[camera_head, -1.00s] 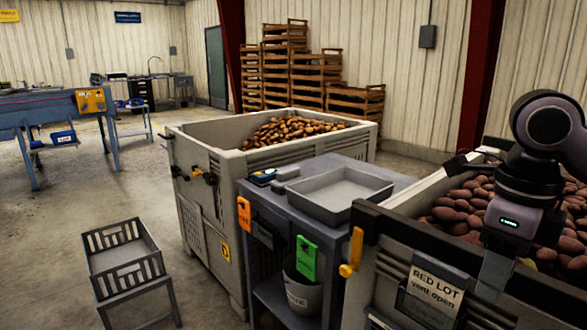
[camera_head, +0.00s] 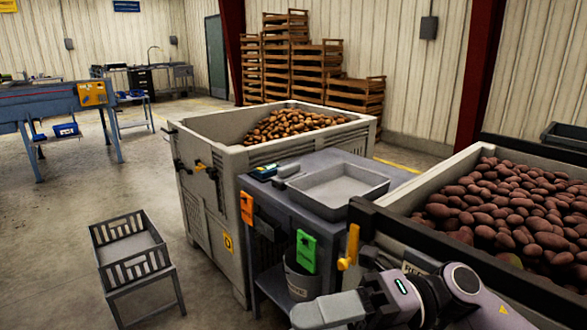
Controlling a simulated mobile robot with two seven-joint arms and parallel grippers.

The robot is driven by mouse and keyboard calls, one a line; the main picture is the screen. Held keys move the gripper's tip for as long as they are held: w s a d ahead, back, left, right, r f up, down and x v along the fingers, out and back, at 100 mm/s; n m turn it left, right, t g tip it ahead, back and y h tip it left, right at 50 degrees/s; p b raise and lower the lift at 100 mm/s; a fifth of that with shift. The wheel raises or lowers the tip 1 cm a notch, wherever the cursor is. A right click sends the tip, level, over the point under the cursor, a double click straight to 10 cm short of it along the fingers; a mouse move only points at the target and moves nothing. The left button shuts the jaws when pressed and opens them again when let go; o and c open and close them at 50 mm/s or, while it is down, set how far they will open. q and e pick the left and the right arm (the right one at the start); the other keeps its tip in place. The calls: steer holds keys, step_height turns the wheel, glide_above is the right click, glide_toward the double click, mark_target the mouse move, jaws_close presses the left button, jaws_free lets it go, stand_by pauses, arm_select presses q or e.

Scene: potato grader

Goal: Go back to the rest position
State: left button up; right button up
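My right arm comes in at the bottom right, low in front of the red potato bin (camera_head: 405,190). My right gripper (camera_head: 308,314) points left at the bottom edge, in front of the grey side table (camera_head: 385,166) and close to the grey bucket (camera_head: 301,280) in the picture. The frame's bottom edge cuts it off, and its fingers cannot be made out, so I cannot tell whether it is open or shut. No held object is visible. My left gripper is not in view.
A grey tray (camera_head: 362,195) and a small device (camera_head: 264,172) lie on the side table. A second bin (camera_head: 210,147) holds brown potatoes. An empty slatted crate (camera_head: 110,272) stands on a stand at left. Wooden crates (camera_head: 352,94) are stacked behind. The floor at left is open.

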steer(key=w+d+f+m+t+h+p, duration=0.2)
steer(key=w+d+f+m+t+h, duration=0.15)
steer(key=m+t, duration=0.9)
steer(key=w+d+f+m+t+h+p, duration=0.15)
steer(key=w+d+f+m+t, duration=0.35)
steer(key=m+t, duration=0.8)
steer(key=s+d+f+m+g+h, duration=0.3)
steer(key=s+f+m, duration=0.1)
steer(key=f, duration=0.3)
steer(key=s+d+f+m+g+h+p, duration=0.1)
steer(key=s+d+f+m+g+h, duration=0.2)
steer(key=f, duration=0.5)
steer(key=s+d+f+m+g+h+p, duration=0.1)
steer(key=s+d+f+m+g+h, duration=0.2)
steer(key=s+f+m, duration=0.4)
steer(key=shift+s+d+f+g+h, duration=0.25)
steer(key=shift+s+g+h, duration=0.2)
steer(key=shift+h, duration=0.35)
steer(key=shift+w, duration=0.1)
steer(key=shift+c, duration=0.5)
steer(key=shift+w+a, duration=0.1)
